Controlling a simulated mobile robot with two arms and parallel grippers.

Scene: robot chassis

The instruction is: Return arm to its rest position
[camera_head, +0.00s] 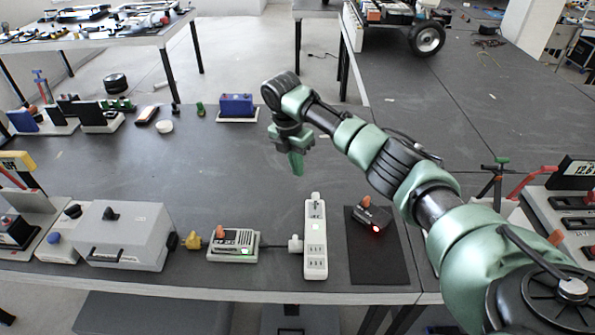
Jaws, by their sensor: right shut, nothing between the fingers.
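My right arm comes in from the lower right and reaches over the dark grey table (215,165). Its green and black links bend down at the wrist. My right gripper (296,165) points down above the middle of the table, shut and empty, with nothing beside it. My left arm and gripper are not in view.
Along the front edge stand a grey box (125,237), a small device with a green light (233,245), a white power strip (316,240) and a dark device with a red light (370,215) on a black mat (375,262). A blue item (237,106) stands behind. The table's middle is clear.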

